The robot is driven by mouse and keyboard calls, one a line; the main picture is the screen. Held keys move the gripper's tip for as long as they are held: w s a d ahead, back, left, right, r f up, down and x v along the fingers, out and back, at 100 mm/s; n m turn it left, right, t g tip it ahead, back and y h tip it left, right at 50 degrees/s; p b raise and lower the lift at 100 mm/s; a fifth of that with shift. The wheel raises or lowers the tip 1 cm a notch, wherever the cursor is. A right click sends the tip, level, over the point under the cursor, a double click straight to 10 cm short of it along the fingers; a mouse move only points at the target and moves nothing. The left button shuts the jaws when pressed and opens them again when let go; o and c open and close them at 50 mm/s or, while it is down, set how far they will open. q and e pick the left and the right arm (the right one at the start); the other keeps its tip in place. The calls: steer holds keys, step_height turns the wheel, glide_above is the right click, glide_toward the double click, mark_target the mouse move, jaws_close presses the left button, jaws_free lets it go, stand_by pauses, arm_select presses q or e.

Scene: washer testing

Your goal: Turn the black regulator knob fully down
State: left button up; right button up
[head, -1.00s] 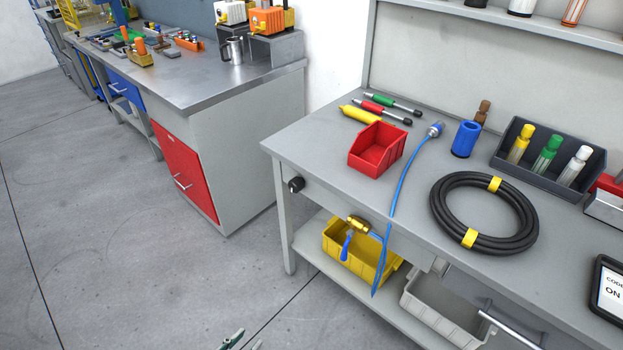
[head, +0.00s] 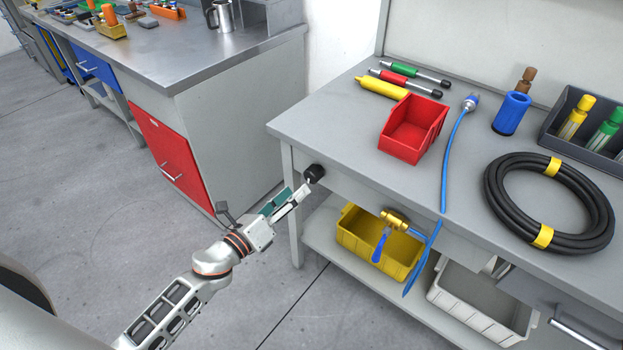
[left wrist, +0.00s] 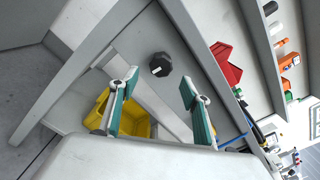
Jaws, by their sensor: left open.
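The black regulator knob (head: 315,173) sits on the front edge of the grey workbench (head: 350,130), near its left corner. It also shows in the left wrist view (left wrist: 160,65), beyond and between the fingertips, with a white mark on its face. My left gripper (head: 295,194) reaches up from the lower left, its fingers close to the knob in the head view. In the left wrist view the gripper (left wrist: 158,85) is open, with its green-padded fingers wide apart and nothing between them. Whether a finger touches the knob is unclear. My right gripper is out of view.
A yellow bin (head: 350,238) is on the lower shelf. A red bin (head: 410,130) and a black hose coil (head: 500,215) lie on top. Floor left of the bench is clear.

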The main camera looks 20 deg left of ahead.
mark_target(309, 179)
arm_select(q)
steer(key=x, duration=0.7)
steer(key=shift+w+d, duration=0.15)
steer(key=shift+w, duration=0.2)
steer(key=c, duration=1.1)
